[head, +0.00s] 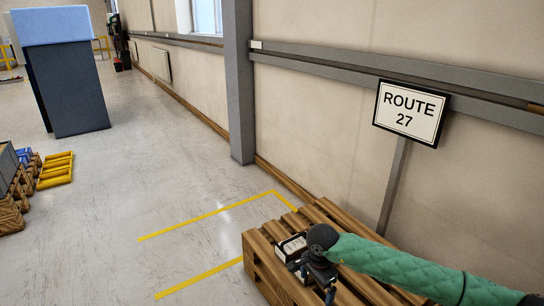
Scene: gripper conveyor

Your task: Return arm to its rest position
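My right arm, in a green quilted sleeve, comes in from the lower right of the head view. Its dark gripper (317,282) points down over the wooden pallet (262,256). The two fingers look spread apart, with nothing visible held between them. A small box (292,246) with a pale top and dark sides sits on the pallet, just left of and behind the gripper. The gripper partly overlaps the box in the picture, and I cannot tell whether they touch. My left gripper is not in view.
A "ROUTE 27" sign (409,113) stands on a post behind the pallet, close to the wall. Yellow lines (205,220) mark the floor. A grey pillar (240,90) is behind. A dark blue cabinet (72,88) and yellow crate (56,170) are left. The middle floor is clear.

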